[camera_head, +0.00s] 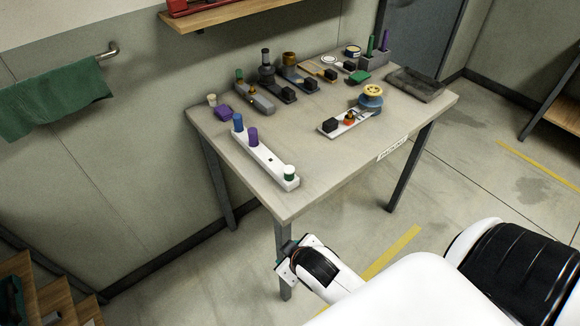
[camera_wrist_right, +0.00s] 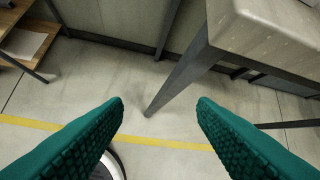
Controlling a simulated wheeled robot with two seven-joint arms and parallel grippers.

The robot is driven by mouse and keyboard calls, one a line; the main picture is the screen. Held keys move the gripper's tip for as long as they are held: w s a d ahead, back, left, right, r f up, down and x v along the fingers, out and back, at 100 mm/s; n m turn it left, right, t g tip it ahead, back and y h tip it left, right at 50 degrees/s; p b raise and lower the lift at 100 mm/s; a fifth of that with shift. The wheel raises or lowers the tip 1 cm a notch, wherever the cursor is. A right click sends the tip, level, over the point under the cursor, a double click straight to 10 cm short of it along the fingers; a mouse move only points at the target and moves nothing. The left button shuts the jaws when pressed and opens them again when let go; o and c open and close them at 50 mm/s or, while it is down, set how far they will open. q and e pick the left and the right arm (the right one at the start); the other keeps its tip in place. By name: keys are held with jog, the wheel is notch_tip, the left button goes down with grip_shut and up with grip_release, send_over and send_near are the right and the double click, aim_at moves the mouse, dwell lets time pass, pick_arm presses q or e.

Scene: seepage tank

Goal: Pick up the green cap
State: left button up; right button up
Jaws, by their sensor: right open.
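A long white rack (camera_head: 262,157) lies along the left side of the table. At its near end stands a small white piece with a green part (camera_head: 289,173), which may be the green cap. A blue piece (camera_head: 238,122) and a purple piece (camera_head: 252,136) stand farther along the rack. A small green-topped piece (camera_head: 239,75) also stands near the back left. My right gripper (camera_wrist_right: 160,108) is open and empty, with teal ribbed fingers. In the head view it is below the table's front corner, by a leg. My left gripper is not in view.
The table (camera_head: 225,150) has dark legs and a label (camera_head: 393,147) on its front edge. The table's front middle is bare.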

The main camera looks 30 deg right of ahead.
jog(key=w+a+r+n+t+y, duration=0.15)
jog(key=w+r+t, duration=0.3)
jog(key=r, duration=0.45)
jog(key=w+a+r+n+t, duration=0.1)
jog(key=w+r+n+t, duration=0.3)
jog(key=r, duration=0.5)
jog(key=w+a+r+n+t+y, duration=0.1)
jog(key=w+r+t, duration=0.3)
jog(key=r, duration=0.5)
jog(key=w+a+r+n+g+y, duration=0.1)
jog(key=a+r+n+g+y, duration=0.25)
jog(key=a+n+y, duration=0.55)
jog(key=w+a+r+n+g+y, duration=0.15)
jog(key=a+n+g+y, duration=0.45)
jog(key=n, duration=0.8)
jog(key=n+g+h+p, duration=0.3)
jog(key=n+g+h, duration=0.55)
jog(key=h, duration=0.85)
send_over(288, 169)
jog(key=shift+m+g, duration=0.85)
jog(key=shift+m, duration=0.05)
notch_tip(288, 169, down, 16)
jog(key=shift+w+r, duration=0.1)
notch_tip(288, 169, down, 6)
jog(key=shift+d+r+p, duration=0.1)
jog(key=shift+r+p, duration=0.15)
jog(key=shift+p, duration=0.95)
jog(key=shift+f, duration=0.3)
jog(key=c, duration=1)
